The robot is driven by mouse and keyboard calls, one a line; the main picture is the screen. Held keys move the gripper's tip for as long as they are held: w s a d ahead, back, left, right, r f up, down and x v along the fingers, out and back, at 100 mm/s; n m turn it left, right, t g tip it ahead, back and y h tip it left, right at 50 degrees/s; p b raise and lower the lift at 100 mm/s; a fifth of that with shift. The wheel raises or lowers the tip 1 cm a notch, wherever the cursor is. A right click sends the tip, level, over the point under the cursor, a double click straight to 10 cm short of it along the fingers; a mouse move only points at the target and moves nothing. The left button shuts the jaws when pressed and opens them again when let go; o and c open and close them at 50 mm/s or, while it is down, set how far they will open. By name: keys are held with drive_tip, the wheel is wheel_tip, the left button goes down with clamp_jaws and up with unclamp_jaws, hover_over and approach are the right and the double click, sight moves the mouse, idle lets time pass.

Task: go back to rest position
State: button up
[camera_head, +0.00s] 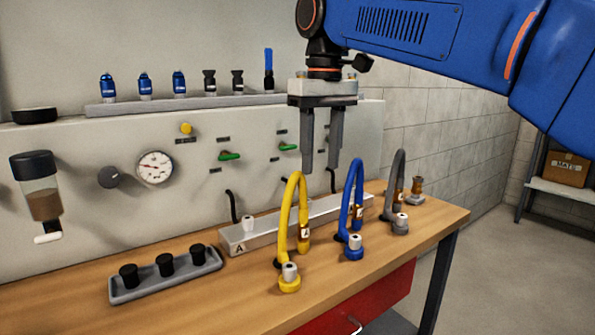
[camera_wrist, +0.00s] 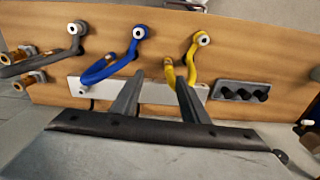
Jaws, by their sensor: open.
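My gripper (camera_head: 320,170) hangs pointing down above the workbench, behind and between the yellow hose and the blue hose. Its two fingers are apart with nothing between them. In the wrist view, the fingers of my gripper (camera_wrist: 157,80) are also spread and empty over the bench. The yellow hose (camera_head: 301,205) arches up on the bench near the left finger. The blue hose (camera_head: 356,195) arches to the right of the gripper. The grey hose (camera_head: 400,175) stands farther right. I cannot tell from these frames whether a finger touches the yellow hose.
A grey rail (camera_head: 270,232) lies behind the hoses. A tray (camera_head: 140,291) with black caps sits at the front left. A panel with a gauge (camera_head: 155,168) and green valve handles (camera_head: 229,156) stands behind. A shelf (camera_head: 190,105) holds blue and black fittings. The floor (camera_head: 480,250) at right is clear.

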drive_tip(key=s+d+f+m+t, duration=0.1)
drive_tip(key=s+d+f+m, duration=0.1)
drive_tip(key=s+d+f, duration=0.4)
drive_tip(key=s+d+f+m+t, duration=0.1)
drive_tip(key=s+d+f, duration=0.2)
drive_tip(key=d+f, duration=0.6)
drive_tip(key=s+d+f+m+t, duration=0.1)
drive_tip(key=s+d+f, duration=0.3)
drive_tip(key=f, duration=0.4)
drive_tip(key=s+d+f+m+t, duration=0.1)
drive_tip(key=s+d+f+m, duration=0.1)
drive_tip(key=s+d+f, duration=0.2)
drive_tip(key=s+f, duration=0.3)
drive_tip(key=f, duration=0.2)
drive_tip(key=shift+d+f, duration=0.2)
drive_tip(key=shift+d, duration=0.15)
